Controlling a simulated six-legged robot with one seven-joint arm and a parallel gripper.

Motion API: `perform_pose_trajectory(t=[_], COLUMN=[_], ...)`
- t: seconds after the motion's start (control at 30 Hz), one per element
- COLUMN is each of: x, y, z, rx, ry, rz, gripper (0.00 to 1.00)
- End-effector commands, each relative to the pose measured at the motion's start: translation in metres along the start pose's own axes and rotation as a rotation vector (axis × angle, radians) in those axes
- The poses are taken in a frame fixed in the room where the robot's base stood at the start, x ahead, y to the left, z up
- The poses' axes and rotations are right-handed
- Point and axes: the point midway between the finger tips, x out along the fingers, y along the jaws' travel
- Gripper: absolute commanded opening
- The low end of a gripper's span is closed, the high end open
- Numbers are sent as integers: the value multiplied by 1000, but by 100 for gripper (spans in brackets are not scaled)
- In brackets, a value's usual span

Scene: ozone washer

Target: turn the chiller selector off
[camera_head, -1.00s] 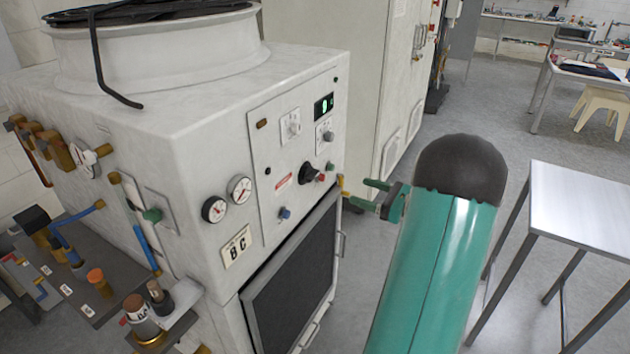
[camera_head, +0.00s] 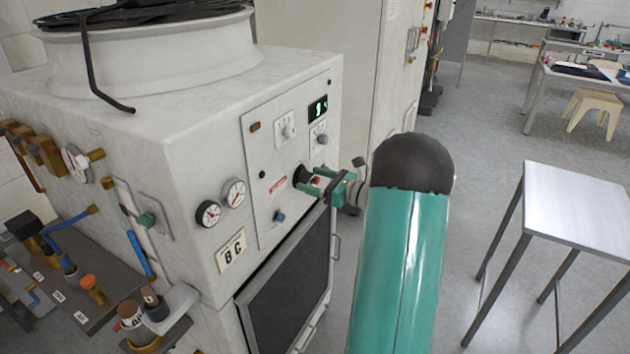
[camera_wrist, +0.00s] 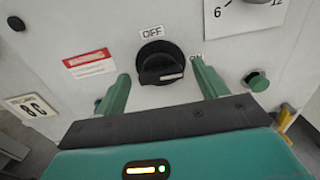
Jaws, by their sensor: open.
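The chiller selector is a black rotary knob (camera_wrist: 160,63) on the pale front panel, under an "OFF" label in the wrist view. Its white pointer mark faces right, toward a partly hidden "ON" label. My gripper (camera_wrist: 160,85) is open, with one green finger on each side below the knob, and nothing is held. In the head view the gripper (camera_head: 312,180) is at the panel and its fingers partly cover the knob (camera_head: 301,174). I cannot tell whether the fingers touch the knob.
A red-and-white warning label (camera_wrist: 89,63) is left of the knob. A dark green button (camera_wrist: 257,81) is close to the right finger. A metal table (camera_head: 580,205) stands to the right.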

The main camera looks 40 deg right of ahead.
Motion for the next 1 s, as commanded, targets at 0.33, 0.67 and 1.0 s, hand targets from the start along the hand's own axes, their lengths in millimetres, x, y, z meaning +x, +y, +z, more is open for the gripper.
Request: perform_pose_trajectory(t=[0.33, 0.67, 1.0], x=[0, 0, -1], y=[0, 0, 0], z=[0, 0, 0], rx=[0, -14, -160], ry=[0, 0, 0], rz=[0, -1, -1], gripper=[43, 27, 27])
